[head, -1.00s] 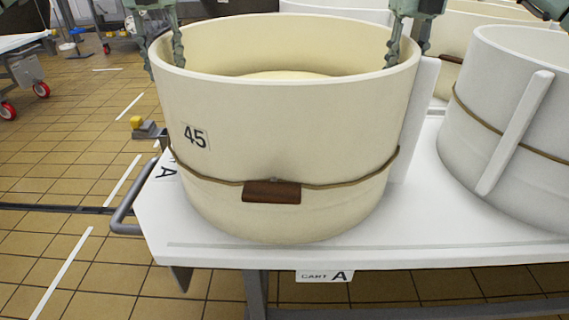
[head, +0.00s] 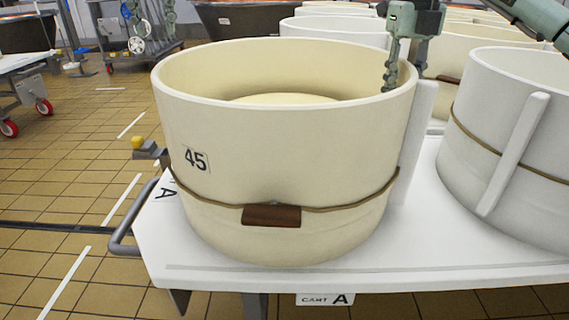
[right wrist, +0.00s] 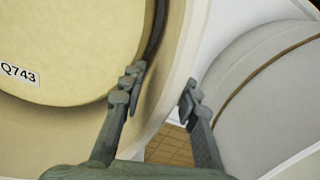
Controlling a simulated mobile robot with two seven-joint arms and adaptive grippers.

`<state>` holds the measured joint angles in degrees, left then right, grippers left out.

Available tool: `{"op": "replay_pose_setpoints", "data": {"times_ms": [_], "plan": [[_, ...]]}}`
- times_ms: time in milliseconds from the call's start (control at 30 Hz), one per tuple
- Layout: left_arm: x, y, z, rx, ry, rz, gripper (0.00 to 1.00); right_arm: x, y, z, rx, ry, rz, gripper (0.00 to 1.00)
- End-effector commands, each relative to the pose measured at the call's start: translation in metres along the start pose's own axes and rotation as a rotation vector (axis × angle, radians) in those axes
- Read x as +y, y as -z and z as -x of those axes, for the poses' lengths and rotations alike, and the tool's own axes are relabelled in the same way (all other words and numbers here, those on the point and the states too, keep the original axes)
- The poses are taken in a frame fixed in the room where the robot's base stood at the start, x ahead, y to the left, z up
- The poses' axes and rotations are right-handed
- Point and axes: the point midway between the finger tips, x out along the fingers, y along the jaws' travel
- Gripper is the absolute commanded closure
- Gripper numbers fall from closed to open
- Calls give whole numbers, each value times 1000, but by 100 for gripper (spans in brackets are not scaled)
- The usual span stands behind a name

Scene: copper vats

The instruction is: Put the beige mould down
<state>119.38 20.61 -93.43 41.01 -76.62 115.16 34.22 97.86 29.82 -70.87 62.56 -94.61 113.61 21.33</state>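The beige mould (head: 290,185), marked 45 and bound with a cord and a brown wooden block (head: 271,215), stands upright on the white cart top (head: 470,265). A pale yellow round (right wrist: 60,45) labelled Q743 lies inside it. My left gripper (head: 153,20) is empty above and behind the mould's left rim, its fingers apart and its body cut off by the top edge. My right gripper (head: 405,75) is at the right rim. In the right wrist view its open fingers (right wrist: 160,95) straddle the mould wall, with gaps showing beside it.
A white mould (head: 515,150) stands close to the right on the same cart. More pale moulds (head: 335,30) stand behind. A grey cart handle (head: 130,225) juts out at left. Tiled floor (head: 60,165) is clear at left, with a red-wheeled trolley (head: 25,95) beyond.

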Motion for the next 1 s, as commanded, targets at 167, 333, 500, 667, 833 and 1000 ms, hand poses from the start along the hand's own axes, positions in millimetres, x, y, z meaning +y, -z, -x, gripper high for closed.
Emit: {"op": "replay_pose_setpoints", "data": {"times_ms": [167,333,500,667,833,1000], "plan": [[0,0,0,0,0,0,70,0,0,32,-5,1,-3,69],[0,0,0,1,0,0,70,0,0,70,-5,3,-4,69],[0,0,-1,1,0,0,70,0,0,99,-2,3,-2,69],[0,0,-1,1,0,1,70,0,0,112,-1,0,-1,69],[0,0,-1,1,0,1,70,0,0,115,-1,0,-1,69],[0,0,-1,1,0,1,70,0,0,115,-1,0,0,69]]}}
